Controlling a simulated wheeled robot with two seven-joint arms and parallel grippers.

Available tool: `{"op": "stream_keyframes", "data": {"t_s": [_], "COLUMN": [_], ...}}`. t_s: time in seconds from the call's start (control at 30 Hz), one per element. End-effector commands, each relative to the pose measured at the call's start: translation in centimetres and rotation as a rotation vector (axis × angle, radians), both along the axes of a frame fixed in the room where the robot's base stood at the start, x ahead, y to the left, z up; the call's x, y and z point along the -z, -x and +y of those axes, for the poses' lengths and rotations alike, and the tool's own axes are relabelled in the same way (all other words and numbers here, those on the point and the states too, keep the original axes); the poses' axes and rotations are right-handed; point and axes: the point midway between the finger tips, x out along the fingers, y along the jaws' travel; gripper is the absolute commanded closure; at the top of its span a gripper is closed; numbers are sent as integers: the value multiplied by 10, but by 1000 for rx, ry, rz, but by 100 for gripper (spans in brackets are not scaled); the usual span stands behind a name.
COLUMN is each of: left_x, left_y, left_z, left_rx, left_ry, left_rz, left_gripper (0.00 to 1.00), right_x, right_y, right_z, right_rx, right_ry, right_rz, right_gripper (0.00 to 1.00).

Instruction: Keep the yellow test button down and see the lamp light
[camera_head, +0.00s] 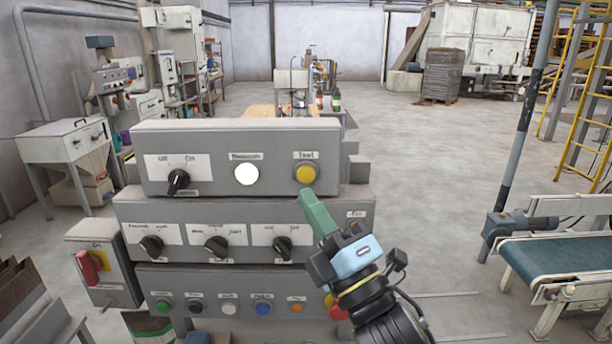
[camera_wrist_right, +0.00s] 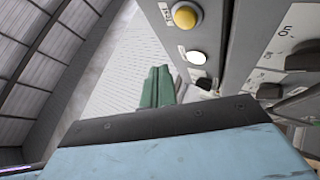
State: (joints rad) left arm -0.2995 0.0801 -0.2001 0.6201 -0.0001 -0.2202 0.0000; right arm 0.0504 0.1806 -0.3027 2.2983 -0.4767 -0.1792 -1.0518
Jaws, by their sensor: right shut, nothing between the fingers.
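The yellow test button (camera_head: 305,174) is at the right of the grey upper panel, in a grey ring. It also shows at the top of the right wrist view (camera_wrist_right: 185,16). A round lamp (camera_head: 246,174) left of it shows plain bright white, also in the right wrist view (camera_wrist_right: 196,57). My right gripper (camera_head: 306,196) has green fingers, shut and empty, with the tips just below the button in the head view. In the right wrist view, the fingertips (camera_wrist_right: 158,72) appear apart from the button. My left gripper is not in view.
A black knob (camera_head: 178,182) sits left of the lamp. The middle panel has several black knobs (camera_head: 215,246), the lower one several coloured buttons (camera_head: 263,308). A red switch (camera_head: 90,267) is on a box at left. A conveyor (camera_head: 560,262) stands right, with open floor between.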

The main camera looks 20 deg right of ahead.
Motion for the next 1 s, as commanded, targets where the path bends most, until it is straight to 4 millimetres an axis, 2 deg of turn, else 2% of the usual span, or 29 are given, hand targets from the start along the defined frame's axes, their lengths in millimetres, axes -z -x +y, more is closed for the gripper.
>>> {"op": "stream_keyframes", "data": {"t_s": [0.2,0.4,1.0], "left_x": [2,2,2], "left_y": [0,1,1], "left_z": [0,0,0], "left_rx": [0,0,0], "left_ry": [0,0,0], "left_rz": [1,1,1], "left_gripper": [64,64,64], "right_x": [0,0,0], "right_y": [-30,-45,-49], "right_z": [-9,-13,-14], "right_rx": [2,0,0], "right_ry": [1,0,-1], "right_rz": [0,0,1], "right_gripper": [100,100,100]}}
